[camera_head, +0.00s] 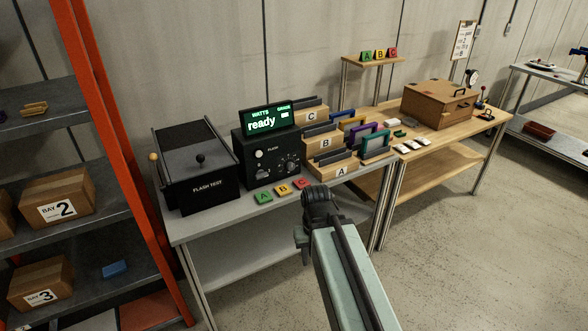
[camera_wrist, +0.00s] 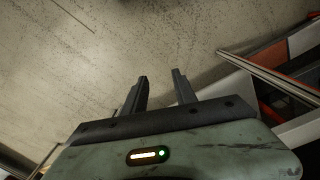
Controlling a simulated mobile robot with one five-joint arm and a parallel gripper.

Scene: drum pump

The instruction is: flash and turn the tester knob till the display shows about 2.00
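The tester (camera_head: 262,178) is a black box on the grey bench. Its green-lit display (camera_head: 268,121) on top reads "ready" under the word WATTS. A pale round button (camera_head: 259,154) sits near the FLASH label on its front. A dark knob (camera_head: 291,168) is at the lower right of that front; its pointer setting is too small to read. A black FLASH TEST box (camera_head: 195,175) stands to the left. My gripper shows in the wrist view (camera_wrist: 160,82) with two dark fingers apart and nothing between them. In the head view my arm end is in front of the bench, apart from the tester.
Green, yellow and red tags A, B, C (camera_head: 282,190) lie along the front edge of the grey bench (camera_head: 225,221). A stepped wooden rack (camera_head: 342,171) with coloured frames stands right of the tester. An orange-posted shelf (camera_head: 118,150) is at left. Floor is clear at right.

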